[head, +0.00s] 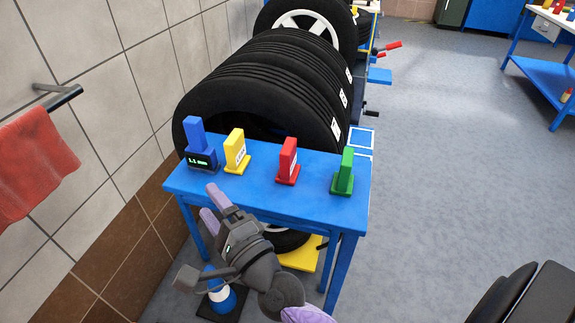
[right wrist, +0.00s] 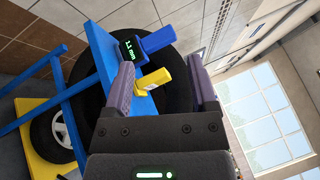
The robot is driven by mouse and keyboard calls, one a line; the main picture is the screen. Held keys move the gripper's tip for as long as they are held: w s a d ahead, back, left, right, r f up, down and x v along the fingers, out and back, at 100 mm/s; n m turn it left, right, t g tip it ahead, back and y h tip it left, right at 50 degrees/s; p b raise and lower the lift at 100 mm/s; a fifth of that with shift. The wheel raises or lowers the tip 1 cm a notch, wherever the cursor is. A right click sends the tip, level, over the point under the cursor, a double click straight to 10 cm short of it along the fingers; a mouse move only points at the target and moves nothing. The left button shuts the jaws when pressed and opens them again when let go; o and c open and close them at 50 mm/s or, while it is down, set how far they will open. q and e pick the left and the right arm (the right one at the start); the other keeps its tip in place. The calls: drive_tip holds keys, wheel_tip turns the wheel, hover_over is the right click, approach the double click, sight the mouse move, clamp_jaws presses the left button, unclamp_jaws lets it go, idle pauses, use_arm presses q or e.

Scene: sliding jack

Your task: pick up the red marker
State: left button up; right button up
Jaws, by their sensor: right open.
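The red marker (head: 288,162) stands upright on its base on the blue table (head: 262,205), between a yellow marker (head: 236,152) and a green marker (head: 343,172). I cannot make out the red one in the right wrist view. My right gripper (head: 214,207) is open and empty at the table's near left edge, left of the red marker and apart from it. In the right wrist view its fingers (right wrist: 160,66) stand wide apart, with the yellow marker (right wrist: 152,80) seen in the gap beyond them. My left gripper is not in view.
A blue gauge with a display (head: 201,145) stands at the table's left end. Large black tires (head: 260,85) rise close behind the table. A tiled wall (head: 110,100) with a red towel (head: 32,165) is at left. Open grey floor lies right.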

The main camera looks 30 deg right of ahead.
drive_tip(key=w+d+r+m+h, duration=0.15)
drive_tip(key=d+m+h, duration=0.25)
drive_tip(key=m+h, duration=0.4)
drive_tip(key=m+g+h, duration=0.8)
drive_tip(key=m, duration=1)
approach(289, 155)
drive_tip(key=w+d+f, duration=0.1)
drive_tip(key=w, duration=0.1)
drive_tip(key=w+d+f, duration=0.1)
drive_tip(key=w+f, duration=0.1)
drive_tip(key=shift+d, duration=0.2)
drive_tip(key=shift+g+h, duration=0.3)
drive_tip(key=b+x, duration=0.1)
drive_tip(key=x, duration=0.3)
drive_tip(key=b+x, duration=0.1)
drive_tip(key=x, duration=0.4)
drive_tip(key=shift+d+f, duration=0.15)
drive_tip(key=shift+f, duration=0.05)
clamp_jaws()
